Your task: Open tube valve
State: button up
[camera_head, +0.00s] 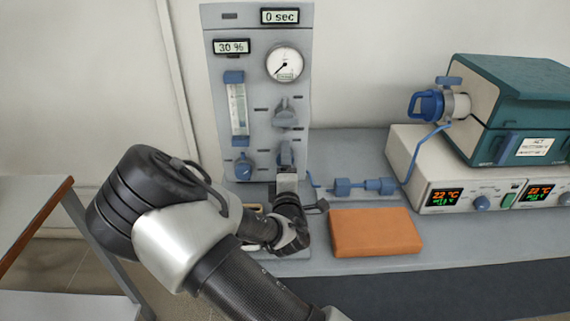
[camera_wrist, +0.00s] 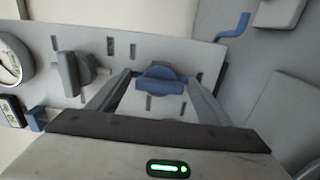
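A grey instrument panel (camera_head: 262,95) stands upright at the back of the bench. A lower blue-grey valve knob (camera_head: 286,152) is near its bottom right, partly hidden by my gripper (camera_head: 286,178). In the wrist view the same knob (camera_wrist: 160,80) lies between the two fingers of my gripper (camera_wrist: 156,92). The fingers are open, one on each side of the knob, with visible gaps. A grey valve knob (camera_head: 285,112) sits above it on the panel and also shows in the wrist view (camera_wrist: 75,72). Nothing is held.
An orange-brown block (camera_head: 374,232) lies right of my gripper. Blue tube fittings (camera_head: 365,186) run behind it towards a teal furnace (camera_head: 522,110). A dial gauge (camera_head: 285,63), a flowmeter (camera_head: 238,108) and a small blue knob (camera_head: 243,165) are on the panel.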

jog(key=shift+s, duration=0.1)
jog(key=s+p, duration=0.5)
jog(key=s, duration=1.2)
jog(key=shift+p, duration=0.35)
jog(key=shift+s, duration=0.1)
